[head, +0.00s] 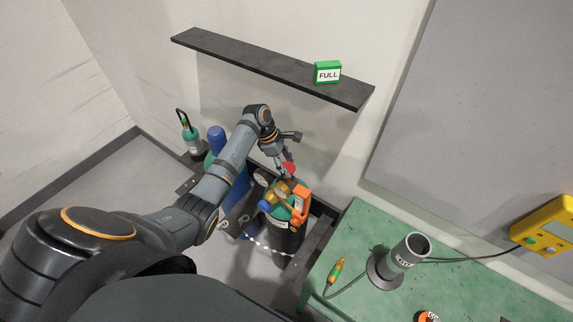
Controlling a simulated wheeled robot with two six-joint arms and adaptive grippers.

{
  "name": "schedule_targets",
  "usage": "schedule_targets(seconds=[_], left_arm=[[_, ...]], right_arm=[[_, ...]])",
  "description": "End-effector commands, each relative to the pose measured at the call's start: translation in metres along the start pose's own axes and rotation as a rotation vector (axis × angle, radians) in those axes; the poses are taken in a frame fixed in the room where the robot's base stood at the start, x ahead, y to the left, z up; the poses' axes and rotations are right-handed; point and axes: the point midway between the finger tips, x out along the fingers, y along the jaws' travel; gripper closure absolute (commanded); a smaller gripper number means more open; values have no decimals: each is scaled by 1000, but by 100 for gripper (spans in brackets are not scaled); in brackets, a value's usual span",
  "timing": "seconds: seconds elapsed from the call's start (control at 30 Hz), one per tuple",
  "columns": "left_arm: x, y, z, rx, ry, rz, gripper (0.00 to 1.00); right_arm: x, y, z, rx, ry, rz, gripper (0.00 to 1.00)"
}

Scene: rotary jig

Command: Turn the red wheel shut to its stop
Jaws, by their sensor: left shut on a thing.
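The red wheel (289,168) shows as a small red patch at the top of a dark gas cylinder (285,243), above its brass valve and gauge. My left arm comes in from the left and reaches over the cylinders. My left gripper (284,163) is at the red wheel and is shut on it; the fingers cover part of the wheel. How far the wheel is turned cannot be told. My right gripper is not in view.
Orange fittings (300,203) sit beside the valve. Blue cylinders (217,139) stand to the left. A dark shelf (270,69) with a green FULL sign (328,72) hangs above. A green bench (350,235) with a grey cup-shaped holder (405,253) stands at the right.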

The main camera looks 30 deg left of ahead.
Motion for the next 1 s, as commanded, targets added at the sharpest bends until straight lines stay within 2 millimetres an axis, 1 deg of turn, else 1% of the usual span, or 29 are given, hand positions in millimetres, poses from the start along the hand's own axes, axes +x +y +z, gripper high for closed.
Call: schedule_targets(seconds=[0.57, 1.0], left_arm=[[-1, 3, 1, 505, 1, -208, 78], [0, 4, 2, 893, 2, -367, 78]], right_arm=[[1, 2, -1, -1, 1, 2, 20], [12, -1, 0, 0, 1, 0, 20]])
